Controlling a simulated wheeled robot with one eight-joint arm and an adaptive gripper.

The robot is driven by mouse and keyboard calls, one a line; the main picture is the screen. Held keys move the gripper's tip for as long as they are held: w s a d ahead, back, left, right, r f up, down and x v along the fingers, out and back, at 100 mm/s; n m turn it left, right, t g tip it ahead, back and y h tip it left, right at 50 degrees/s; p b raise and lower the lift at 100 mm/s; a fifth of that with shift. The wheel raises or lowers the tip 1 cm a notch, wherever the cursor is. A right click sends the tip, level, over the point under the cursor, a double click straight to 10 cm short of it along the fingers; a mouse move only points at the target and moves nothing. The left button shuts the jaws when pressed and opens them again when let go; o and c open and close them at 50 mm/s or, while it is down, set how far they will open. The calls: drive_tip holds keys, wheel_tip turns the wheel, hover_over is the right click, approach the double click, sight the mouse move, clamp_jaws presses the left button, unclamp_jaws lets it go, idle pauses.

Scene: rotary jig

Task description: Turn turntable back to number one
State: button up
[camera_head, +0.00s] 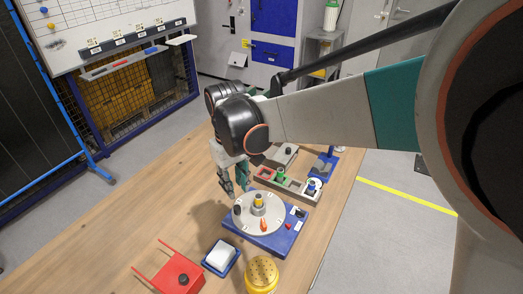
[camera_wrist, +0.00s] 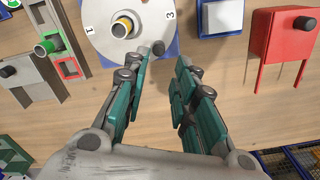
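The round grey turntable (camera_head: 246,219) sits on a blue base (camera_head: 274,240) on the wooden table. It carries a yellow-topped hub (camera_head: 258,200), a black knob (camera_head: 237,210) and an orange part (camera_head: 264,225). In the wrist view the turntable (camera_wrist: 105,38) shows at the top, with a label "1" at its left and a label "3" at its right; the hub (camera_wrist: 122,27) lies between them. My gripper (camera_wrist: 170,55) is open over the wood in front of the disc. A dark knob (camera_wrist: 158,47) shows by its left fingertip; whether they touch is unclear.
A red stand (camera_head: 183,277), a blue tray with a white block (camera_head: 220,255) and a yellow perforated container (camera_head: 262,273) stand near the turntable. A grey fixture (camera_head: 287,184) with green and red parts lies behind it. Bare wood is free at left.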

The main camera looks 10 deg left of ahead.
sight(237, 207)
wheel_tip(237, 207, down, 12)
drive_tip(key=b, duration=0.3)
drive_tip(key=shift+r, duration=0.2)
drive_tip(key=shift+w, duration=0.1)
clamp_jaws()
